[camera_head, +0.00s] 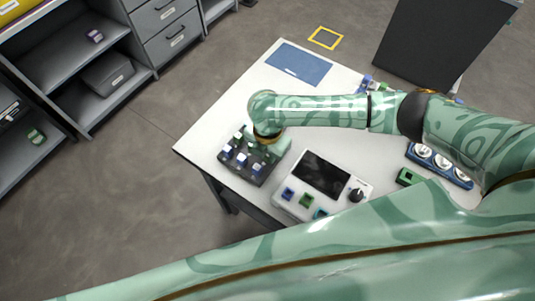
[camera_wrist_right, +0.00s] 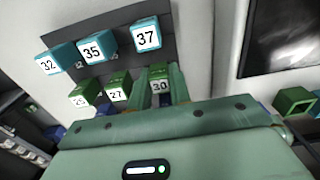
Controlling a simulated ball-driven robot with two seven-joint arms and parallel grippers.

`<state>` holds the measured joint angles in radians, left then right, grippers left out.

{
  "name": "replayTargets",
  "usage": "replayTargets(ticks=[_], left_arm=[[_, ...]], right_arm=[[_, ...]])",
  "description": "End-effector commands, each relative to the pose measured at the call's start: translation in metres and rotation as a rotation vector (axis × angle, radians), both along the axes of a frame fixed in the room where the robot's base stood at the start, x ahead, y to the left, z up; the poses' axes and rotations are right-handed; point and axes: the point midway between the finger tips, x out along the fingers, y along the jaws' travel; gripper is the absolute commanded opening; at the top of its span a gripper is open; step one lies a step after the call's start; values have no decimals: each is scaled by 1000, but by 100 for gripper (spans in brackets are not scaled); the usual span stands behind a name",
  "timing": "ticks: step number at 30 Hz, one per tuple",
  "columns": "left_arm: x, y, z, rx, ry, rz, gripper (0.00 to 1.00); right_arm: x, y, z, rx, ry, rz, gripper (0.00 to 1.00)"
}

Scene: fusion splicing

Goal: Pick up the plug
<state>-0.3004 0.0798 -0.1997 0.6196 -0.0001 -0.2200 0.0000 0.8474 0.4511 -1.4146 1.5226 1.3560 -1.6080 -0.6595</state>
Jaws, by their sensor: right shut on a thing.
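Several numbered plugs stand in a dark rack (camera_head: 252,176), which also shows in the right wrist view (camera_wrist_right: 110,18). In that view the teal plugs 32 (camera_wrist_right: 55,61), 35 (camera_wrist_right: 97,46) and 37 (camera_wrist_right: 146,36) form one row. The green plugs 25 (camera_wrist_right: 82,97), 27 (camera_wrist_right: 117,88) and 30 (camera_wrist_right: 159,86) form another. My right gripper (camera_head: 266,143) is over the rack, pointing down. Its fingers are shut on green plug 30, one on each side. I cannot tell whether plug 30 is clear of the rack. My left gripper is not in view.
A white device with a dark screen (camera_head: 321,174), a knob (camera_head: 356,195) and coloured sockets stands right of the rack. A blue strip with round openings (camera_head: 440,165) and a green block (camera_head: 408,177) lie further right. A blue mat (camera_head: 299,63) lies on the white table's far end.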

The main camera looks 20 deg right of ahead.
Motion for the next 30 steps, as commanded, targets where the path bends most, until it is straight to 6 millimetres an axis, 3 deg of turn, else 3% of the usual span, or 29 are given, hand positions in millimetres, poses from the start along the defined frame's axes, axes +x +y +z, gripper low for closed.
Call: replayTargets(ticks=[8, 13, 20, 24, 30], left_arm=[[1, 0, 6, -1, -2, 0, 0], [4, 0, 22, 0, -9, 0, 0], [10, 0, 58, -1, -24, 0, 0], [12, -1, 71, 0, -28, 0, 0], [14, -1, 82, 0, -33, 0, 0]], right_arm=[[0, 0, 11, 1, -2, -1, 3], [-2, 1, 41, 2, -1, 1, 3], [-49, 8, 100, 2, -2, 5, 3], [-89, 15, 114, 1, 2, 4, 3], [-125, 21, 127, 1, 1, 2, 3]])
